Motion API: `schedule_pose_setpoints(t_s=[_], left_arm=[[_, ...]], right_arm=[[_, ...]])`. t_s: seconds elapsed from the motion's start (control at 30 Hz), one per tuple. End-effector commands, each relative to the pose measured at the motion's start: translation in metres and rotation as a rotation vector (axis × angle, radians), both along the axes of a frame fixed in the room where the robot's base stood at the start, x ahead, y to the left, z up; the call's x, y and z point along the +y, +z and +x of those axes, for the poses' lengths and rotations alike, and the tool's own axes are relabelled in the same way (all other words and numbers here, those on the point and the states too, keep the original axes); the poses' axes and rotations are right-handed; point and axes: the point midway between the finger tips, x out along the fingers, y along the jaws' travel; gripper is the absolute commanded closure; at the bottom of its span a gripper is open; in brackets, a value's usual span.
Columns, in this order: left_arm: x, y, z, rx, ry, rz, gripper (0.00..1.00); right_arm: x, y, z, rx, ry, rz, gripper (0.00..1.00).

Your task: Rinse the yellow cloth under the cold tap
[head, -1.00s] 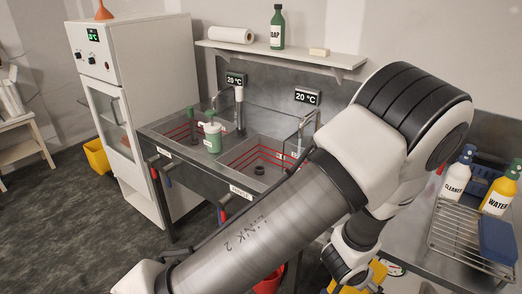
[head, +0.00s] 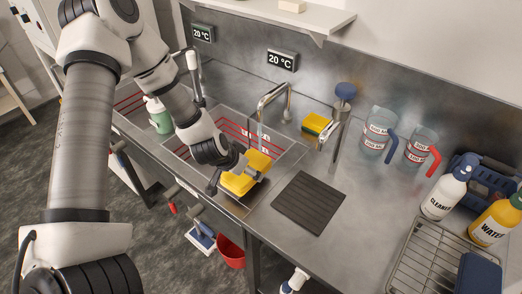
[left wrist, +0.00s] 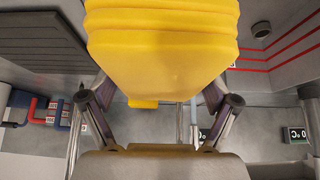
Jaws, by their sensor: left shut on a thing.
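My left gripper (head: 238,176) is shut on the yellow cloth (head: 246,171), holding it above the front right part of the right sink basin (head: 205,152). In the left wrist view the folded cloth (left wrist: 160,45) fills the top middle, between the fingers of my left gripper (left wrist: 160,100). A chrome tap (head: 275,97) arches over this basin, behind the cloth. The cloth is in front of its spout, not visibly beneath it. I cannot tell whether water runs. Its wall display (head: 282,60) reads 20 °C. My right gripper is not in view.
A dark ribbed mat (head: 308,202) lies right of the basin. Two jugs (head: 377,130), bottles (head: 443,190) and a wire rack (head: 440,262) stand further right. A green bottle (head: 158,115) stands at the left.

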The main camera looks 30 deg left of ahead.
Motion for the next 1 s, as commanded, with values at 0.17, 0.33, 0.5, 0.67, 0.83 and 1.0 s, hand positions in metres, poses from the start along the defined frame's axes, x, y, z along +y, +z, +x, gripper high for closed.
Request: schedule_pose_setpoints(t_s=[0.17, 0.33, 0.5, 0.67, 0.83, 1.0], left_arm=[[0.006, -0.004, 0.010, -0.001, -0.001, 0.003, 0.50], [0.016, -0.009, 0.027, -0.002, -0.001, 0.003, 0.50], [0.026, -0.013, 0.044, -0.003, -0.001, 0.003, 0.50], [0.035, -0.017, 0.060, -0.002, -0.001, 0.004, 0.50], [0.045, -0.021, 0.077, -0.001, 0.000, 0.004, 0.50], [0.055, -0.024, 0.094, -0.002, -0.001, 0.003, 0.50]], right_arm=[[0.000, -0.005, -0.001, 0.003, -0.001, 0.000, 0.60], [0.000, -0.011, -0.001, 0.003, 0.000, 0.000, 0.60], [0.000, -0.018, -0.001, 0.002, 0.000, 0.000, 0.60], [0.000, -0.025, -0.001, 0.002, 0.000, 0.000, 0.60], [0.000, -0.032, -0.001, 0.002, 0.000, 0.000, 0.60], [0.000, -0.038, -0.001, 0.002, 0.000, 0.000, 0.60]])
